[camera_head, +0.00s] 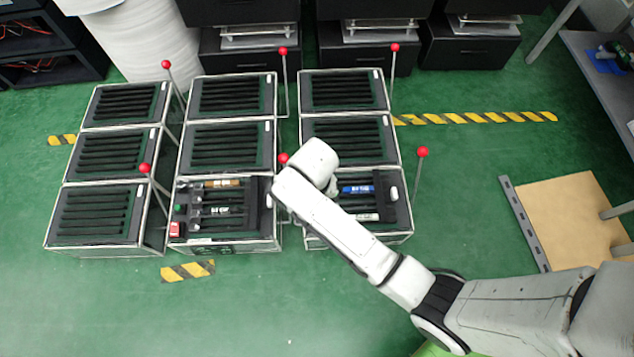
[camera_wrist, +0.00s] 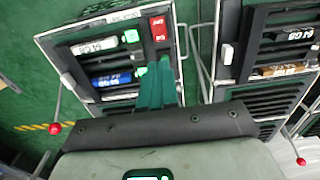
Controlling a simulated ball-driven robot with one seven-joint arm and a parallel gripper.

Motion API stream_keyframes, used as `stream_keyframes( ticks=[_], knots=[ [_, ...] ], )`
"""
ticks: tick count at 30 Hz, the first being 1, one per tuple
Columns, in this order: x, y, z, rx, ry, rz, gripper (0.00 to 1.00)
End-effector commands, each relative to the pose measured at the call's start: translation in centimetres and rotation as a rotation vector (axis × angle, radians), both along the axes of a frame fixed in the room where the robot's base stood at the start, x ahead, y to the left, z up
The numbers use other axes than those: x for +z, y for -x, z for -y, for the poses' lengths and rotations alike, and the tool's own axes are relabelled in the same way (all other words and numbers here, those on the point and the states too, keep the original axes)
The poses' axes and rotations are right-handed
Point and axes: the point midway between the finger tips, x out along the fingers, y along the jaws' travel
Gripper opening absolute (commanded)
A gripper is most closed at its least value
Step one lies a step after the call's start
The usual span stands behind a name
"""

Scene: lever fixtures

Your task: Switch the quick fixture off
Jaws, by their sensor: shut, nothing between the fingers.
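Several dark slotted fixtures stand in three columns, with red-ball levers on thin rods. I cannot read which one is the quick fixture. The front right fixture (camera_head: 401,217) holds a blue marker (camera_head: 358,189) and a white one. In the wrist view it shows a red switch (camera_wrist: 158,28) and a green light (camera_wrist: 140,72). Its right lever ball (camera_head: 422,152) stands beyond its outer edge. The front middle fixture (camera_head: 225,246) holds several markers and has a red switch (camera_head: 175,229). My gripper (camera_wrist: 158,72) is shut and empty over the front right fixture, near the green light; my arm hides it in the head view.
A lever ball (camera_head: 283,158) stands between the middle and right columns, close to my arm. Another ball (camera_head: 144,168) stands between the left and middle columns. A wooden board (camera_head: 570,215) lies at the right. The green floor in front is clear.

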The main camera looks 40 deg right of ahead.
Motion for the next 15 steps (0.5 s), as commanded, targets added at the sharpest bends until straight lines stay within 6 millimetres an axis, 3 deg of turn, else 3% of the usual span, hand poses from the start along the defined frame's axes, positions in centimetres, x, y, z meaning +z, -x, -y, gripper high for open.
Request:
stream_keyframes(
  ticks=[1, 15],
  knots=[
    [-0.71, -0.20, -0.04, 0.000, 0.000, 0.005, 0.00],
    [-0.01, -0.33, -0.15, 0.000, 0.003, 0.004, 0.00]
  ],
)
